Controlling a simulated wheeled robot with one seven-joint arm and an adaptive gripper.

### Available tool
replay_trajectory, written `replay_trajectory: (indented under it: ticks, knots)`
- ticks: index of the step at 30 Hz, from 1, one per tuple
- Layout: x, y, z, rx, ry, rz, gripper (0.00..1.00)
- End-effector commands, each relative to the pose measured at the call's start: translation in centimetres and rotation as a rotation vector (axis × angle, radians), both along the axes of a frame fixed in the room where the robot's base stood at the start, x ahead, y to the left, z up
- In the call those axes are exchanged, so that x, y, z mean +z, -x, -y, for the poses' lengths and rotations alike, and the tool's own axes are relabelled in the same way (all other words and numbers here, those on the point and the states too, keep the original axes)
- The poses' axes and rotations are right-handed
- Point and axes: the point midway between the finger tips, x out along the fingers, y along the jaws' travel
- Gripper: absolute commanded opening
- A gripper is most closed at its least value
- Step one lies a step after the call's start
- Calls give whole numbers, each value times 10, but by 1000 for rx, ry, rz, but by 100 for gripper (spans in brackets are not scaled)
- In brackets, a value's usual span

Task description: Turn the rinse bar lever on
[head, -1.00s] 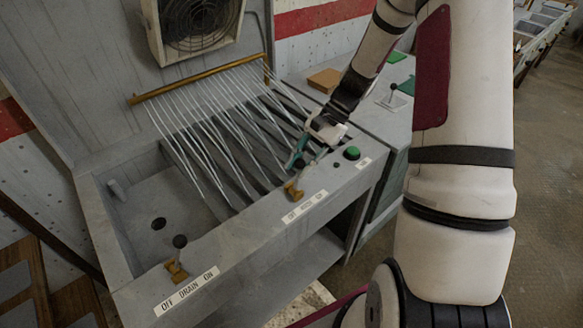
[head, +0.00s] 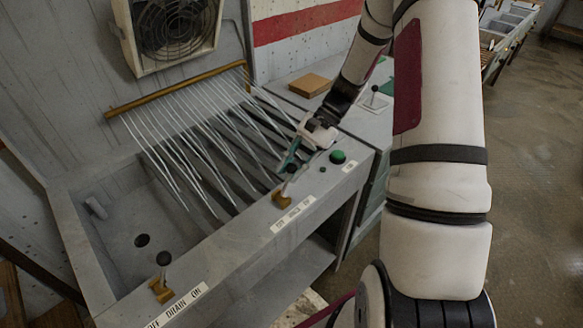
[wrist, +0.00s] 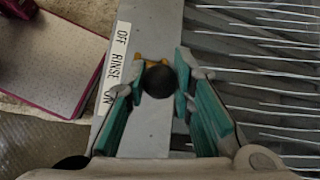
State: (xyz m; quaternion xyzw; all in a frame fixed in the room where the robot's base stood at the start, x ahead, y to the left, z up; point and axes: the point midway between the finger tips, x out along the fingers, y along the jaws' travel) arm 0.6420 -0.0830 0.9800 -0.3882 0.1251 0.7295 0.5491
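The rinse bar lever has a brass base (head: 283,198) and a dark round knob, on the front ledge of the grey sink. In the wrist view its black knob (wrist: 159,78) hides most of the brass base, beside the white OFF RINSE ON label (wrist: 115,62). My gripper (head: 292,160) is over the lever. In the wrist view its teal fingers (wrist: 160,70) are apart, one on each side of the knob, with a gap showing on the right. Contact on the left is unclear. I cannot tell the lever's exact tilt.
A similar drain lever (head: 161,288) stands at the left end of the ledge. A green button (head: 338,157) is just right of my gripper. Thin pale streams run from a brass bar (head: 180,88) into the basin. A brown block (head: 309,85) lies on the right counter.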

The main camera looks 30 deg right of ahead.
Motion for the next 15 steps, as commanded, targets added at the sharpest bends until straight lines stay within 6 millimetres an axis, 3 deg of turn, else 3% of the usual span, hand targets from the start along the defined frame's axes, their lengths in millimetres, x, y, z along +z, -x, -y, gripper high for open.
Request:
replay_trajectory:
  ticks: [1, 3, 15]
  knots:
    - [-1, -1, 4, -5, 9, 4, 32]
    - [-1, -1, 3, -5, 8, 3, 44]
    - [4, -1, 6, -3, 4, 2, 44]
